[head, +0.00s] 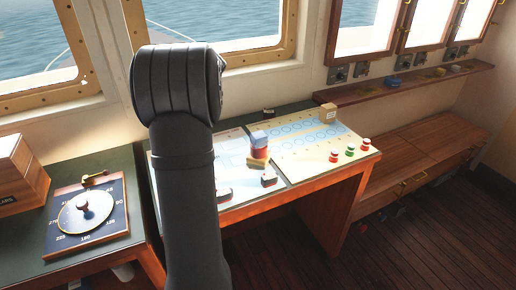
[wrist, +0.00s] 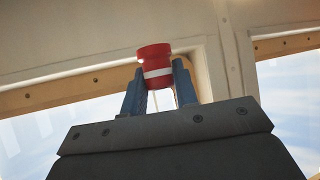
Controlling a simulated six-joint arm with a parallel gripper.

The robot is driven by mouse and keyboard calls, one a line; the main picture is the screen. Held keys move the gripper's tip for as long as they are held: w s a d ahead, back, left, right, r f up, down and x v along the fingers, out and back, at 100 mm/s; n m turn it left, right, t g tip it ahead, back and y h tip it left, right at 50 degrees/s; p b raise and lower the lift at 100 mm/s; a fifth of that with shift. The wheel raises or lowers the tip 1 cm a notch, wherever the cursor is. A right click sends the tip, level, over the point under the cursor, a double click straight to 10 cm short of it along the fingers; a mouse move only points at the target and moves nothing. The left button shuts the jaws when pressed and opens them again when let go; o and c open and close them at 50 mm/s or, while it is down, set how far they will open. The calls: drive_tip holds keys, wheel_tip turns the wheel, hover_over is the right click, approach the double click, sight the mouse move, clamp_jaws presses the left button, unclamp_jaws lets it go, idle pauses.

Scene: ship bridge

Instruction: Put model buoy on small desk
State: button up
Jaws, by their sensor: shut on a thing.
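In the wrist view my gripper (wrist: 158,82) is shut on a red cylinder with a white band, the model buoy (wrist: 154,64). The blue fingers press it from both sides, and a window frame shows behind it. In the head view my dark arm hides the gripper and the held buoy. A desk (head: 312,192) with an orange-brown front edge stands in the middle, partly behind my arm; I take it as the small desk. Small red and green pieces (head: 350,149) stand near its right edge.
A counter with a compass dial (head: 86,217) is at left. A wooden bench (head: 425,160) and shelf (head: 405,87) are at right.

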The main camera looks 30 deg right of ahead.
drive_tip(key=s+d+m+h, duration=0.1)
drive_tip(key=d, duration=0.7)
wheel_tip(320, 180, down, 11)
drive_tip(key=a, duration=0.1)
drive_tip(key=w+a+f, duration=0.2)
drive_tip(key=a, duration=0.1)
drive_tip(key=w+a+f, duration=0.5)
drive_tip(key=shift+w+a, duration=0.1)
drive_tip(key=shift+a, duration=0.25)
drive_tip(key=shift+a+f, duration=0.1)
drive_tip(key=shift+f, duration=1.9)
drive_tip(key=shift+f, duration=0.15)
drive_tip(key=o, duration=1)
drive_tip(key=shift+o, duration=0.2)
